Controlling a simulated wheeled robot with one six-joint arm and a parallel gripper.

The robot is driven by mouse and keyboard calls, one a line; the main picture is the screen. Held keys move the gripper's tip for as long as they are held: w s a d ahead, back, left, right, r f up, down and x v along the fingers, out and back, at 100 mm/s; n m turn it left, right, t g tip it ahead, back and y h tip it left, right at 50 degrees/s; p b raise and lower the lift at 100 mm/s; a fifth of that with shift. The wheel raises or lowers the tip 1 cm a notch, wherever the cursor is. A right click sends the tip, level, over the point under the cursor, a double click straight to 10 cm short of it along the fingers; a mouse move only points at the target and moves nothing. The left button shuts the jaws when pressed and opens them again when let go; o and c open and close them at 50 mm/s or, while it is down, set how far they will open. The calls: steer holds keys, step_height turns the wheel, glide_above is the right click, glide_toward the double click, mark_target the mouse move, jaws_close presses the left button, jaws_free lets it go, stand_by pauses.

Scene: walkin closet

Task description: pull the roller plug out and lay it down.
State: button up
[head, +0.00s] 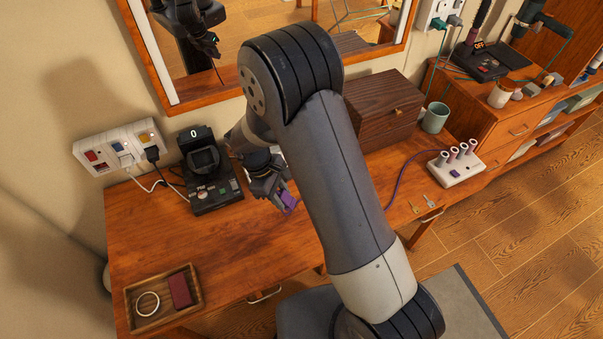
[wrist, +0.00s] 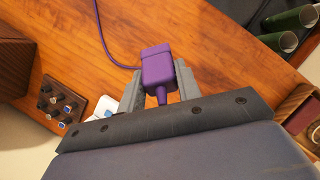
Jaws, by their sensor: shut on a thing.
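My gripper (head: 277,194) is shut on a purple plug (wrist: 157,68), with one finger on each side of it. The plug also shows as a small purple block (head: 290,201) in the head view, above the desk to the right of the black device. It sits in no socket that I can see. A purple cord (wrist: 108,38) shows beyond it in the wrist view. In the head view the cord (head: 399,181) emerges from behind my arm and curves toward a white stand with several rollers (head: 457,165). My arm hides part of the desk.
A wall outlet panel (head: 119,146) with plugged cords is left of the black device (head: 209,181). A tray (head: 191,268) lies front left. A wooden box (head: 372,106) and mug (head: 435,117) stand behind. Two keys lie near the front edge. Desk (head: 165,232) left of my gripper is clear.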

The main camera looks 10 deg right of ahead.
steer(key=shift+s+a+f, duration=0.15)
steer(key=shift+s+a, duration=0.1)
steer(key=shift+a, duration=0.2)
steer(key=shift+f+b, duration=2.25)
steer(key=shift+f, duration=2.1)
steer(key=shift+f+b, duration=1.55)
steer(key=shift+f, duration=0.25)
steer(key=o, duration=1.2)
steer(key=shift+c, duration=0.2)
steer(key=b+v, duration=0.1)
steer(key=v, duration=1)
steer(key=shift+d, duration=0.2)
steer(key=shift+f, duration=0.1)
